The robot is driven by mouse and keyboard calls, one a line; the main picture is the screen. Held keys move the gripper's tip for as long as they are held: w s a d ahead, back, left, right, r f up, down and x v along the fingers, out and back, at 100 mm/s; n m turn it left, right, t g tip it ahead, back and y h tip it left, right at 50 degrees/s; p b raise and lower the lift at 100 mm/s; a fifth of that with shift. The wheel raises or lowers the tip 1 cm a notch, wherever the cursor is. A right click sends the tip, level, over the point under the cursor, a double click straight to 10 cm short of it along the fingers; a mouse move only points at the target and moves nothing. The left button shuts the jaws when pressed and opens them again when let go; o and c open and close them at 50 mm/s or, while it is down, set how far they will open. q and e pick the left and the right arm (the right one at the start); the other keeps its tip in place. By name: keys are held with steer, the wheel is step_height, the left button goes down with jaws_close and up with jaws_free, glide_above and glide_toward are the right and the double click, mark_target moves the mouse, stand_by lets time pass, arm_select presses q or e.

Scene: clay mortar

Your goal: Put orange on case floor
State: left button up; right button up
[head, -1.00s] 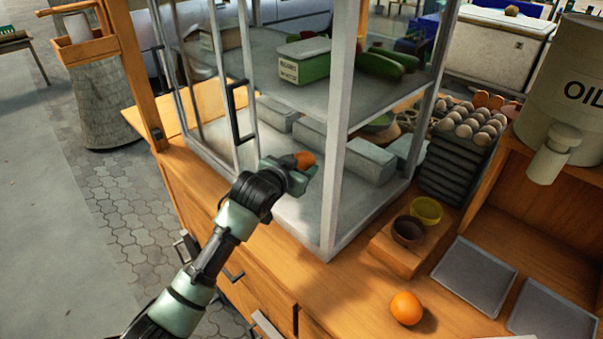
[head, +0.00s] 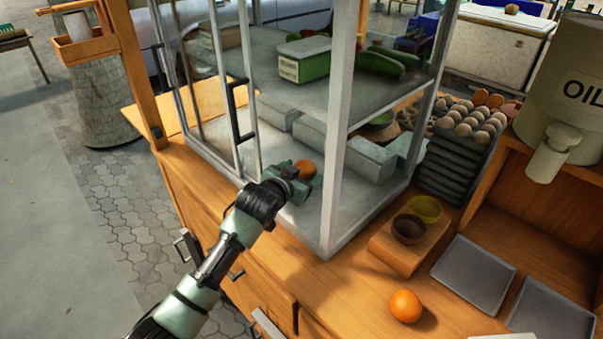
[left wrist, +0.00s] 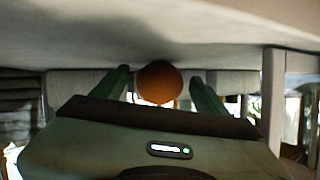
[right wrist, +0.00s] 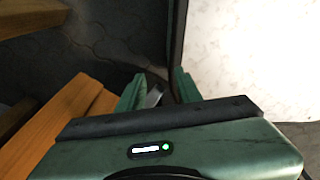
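One orange (head: 307,169) is inside the glass case, low over or on the case floor (head: 300,215). In the left wrist view the orange (left wrist: 160,83) sits between the two fingers, with a narrow gap on each side, and seems to touch the pale floor surface. My left gripper (head: 304,178) reaches in through the case's open front and is open around the orange. A second orange (head: 406,306) lies on the wooden counter, right of the case. My right gripper (right wrist: 160,88) shows in its wrist view with its fingers apart, holding no orange.
The case's front post (head: 338,140) stands just right of my left gripper. Grey blocks (head: 368,158) lie deeper on the case floor, under a shelf with a green box (head: 305,62). Bowls (head: 408,229) and grey trays (head: 474,274) occupy the counter.

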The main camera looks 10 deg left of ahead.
arm_select(q)
steer(key=shift+r, duration=0.25)
steer(key=v, duration=1.2)
steer(key=shift+s+f, duration=0.1)
